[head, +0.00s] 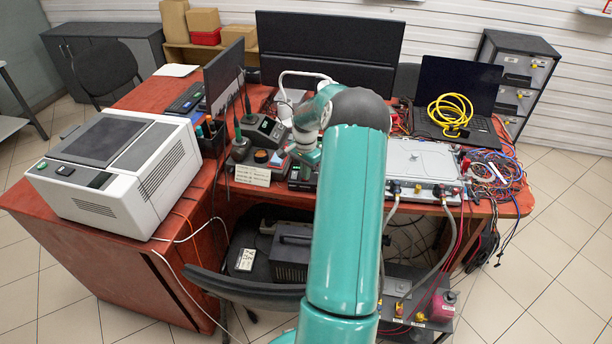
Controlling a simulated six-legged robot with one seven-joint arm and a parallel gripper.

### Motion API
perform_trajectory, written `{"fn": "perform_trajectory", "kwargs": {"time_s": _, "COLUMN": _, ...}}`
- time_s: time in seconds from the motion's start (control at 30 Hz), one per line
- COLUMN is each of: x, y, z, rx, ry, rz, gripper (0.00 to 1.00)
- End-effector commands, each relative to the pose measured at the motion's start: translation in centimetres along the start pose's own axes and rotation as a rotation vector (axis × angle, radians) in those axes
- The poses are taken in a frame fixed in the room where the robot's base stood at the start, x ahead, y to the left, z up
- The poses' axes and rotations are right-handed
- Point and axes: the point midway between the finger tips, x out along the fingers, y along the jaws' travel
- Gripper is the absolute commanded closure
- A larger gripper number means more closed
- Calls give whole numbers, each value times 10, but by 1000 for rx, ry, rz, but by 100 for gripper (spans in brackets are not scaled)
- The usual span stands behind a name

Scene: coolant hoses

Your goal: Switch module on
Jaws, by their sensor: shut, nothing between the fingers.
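A flat silver box (424,160), which looks like the module, lies on the right part of the red desk. Coloured fittings (418,188) with hoses line its front edge. I cannot make out a switch on it. My teal arm rises through the middle of the view and bends down to the left. My gripper (296,157) is shut and empty, over the middle of the desk, left of the silver box and apart from it. It is small here and partly hidden by my arm.
Soldering stations (262,133) stand near my gripper. A laptop (455,100) with a coiled yellow cable (450,112) is behind the silver box. Tangled wires (490,168) lie to its right. A large white machine (120,165) fills the left desk. A chair (262,285) stands in front.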

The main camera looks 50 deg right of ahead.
Motion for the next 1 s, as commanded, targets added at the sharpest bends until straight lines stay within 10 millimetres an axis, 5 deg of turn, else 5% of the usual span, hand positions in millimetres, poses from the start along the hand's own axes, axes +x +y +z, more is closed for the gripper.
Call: {"fn": "perform_trajectory", "kwargs": {"time_s": 1.0, "x": -64, "y": 0, "z": 0, "rx": 0, "ry": 0, "rz": 1, "gripper": 100}}
